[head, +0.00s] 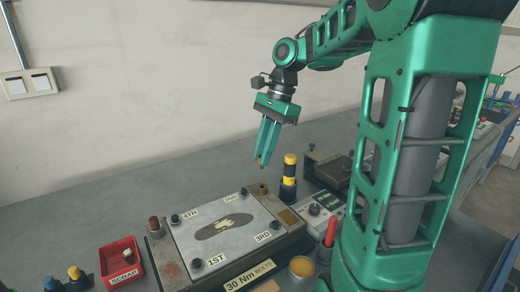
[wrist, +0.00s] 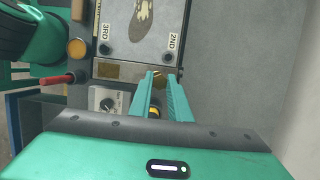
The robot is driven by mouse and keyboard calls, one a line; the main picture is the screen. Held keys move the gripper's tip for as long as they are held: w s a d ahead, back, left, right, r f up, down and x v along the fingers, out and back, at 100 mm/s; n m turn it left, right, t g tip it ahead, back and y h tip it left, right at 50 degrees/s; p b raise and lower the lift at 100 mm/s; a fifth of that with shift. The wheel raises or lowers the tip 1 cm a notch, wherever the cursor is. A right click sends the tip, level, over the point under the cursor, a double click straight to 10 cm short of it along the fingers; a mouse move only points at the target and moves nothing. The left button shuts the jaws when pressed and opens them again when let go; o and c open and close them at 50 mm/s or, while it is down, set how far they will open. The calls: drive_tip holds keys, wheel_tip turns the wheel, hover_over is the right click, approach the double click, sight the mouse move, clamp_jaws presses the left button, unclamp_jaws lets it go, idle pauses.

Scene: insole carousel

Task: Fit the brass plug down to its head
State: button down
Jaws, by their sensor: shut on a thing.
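My gripper (head: 263,158) is shut on the brass plug (head: 259,161), a small brass tip showing between the fingertips. It hangs in the air above the back right of the bench fixture. In the wrist view my gripper (wrist: 160,76) has its fingertips at the plate's near edge, with the brass plug (wrist: 158,79) between them. A short brass-coloured post (head: 263,189) stands at the fixture's back corner, below the plug and apart from it. Whether it has an open bore is too small to tell.
The metal plate (head: 197,251) carries an insole shape and several corner bolts. A black and yellow post (head: 289,175) stands close right of the gripper. A red scrap bin (head: 121,262), a control box (head: 318,213), a red-handled tool (head: 330,232) and an orange-topped pot (head: 302,267) surround the fixture.

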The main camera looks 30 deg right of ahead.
drive_tip(key=shift+s+f, duration=0.1)
drive_tip(key=shift+f, duration=2.3)
drive_tip(key=shift+f, duration=1.5)
drive_tip(key=c, duration=1.6)
unclamp_jaws()
drive_tip(key=shift+o, duration=0.2)
drive_tip(key=v, duration=1)
drive_tip(key=shift+r, duration=0.3)
drive_tip(key=shift+d, duration=0.1)
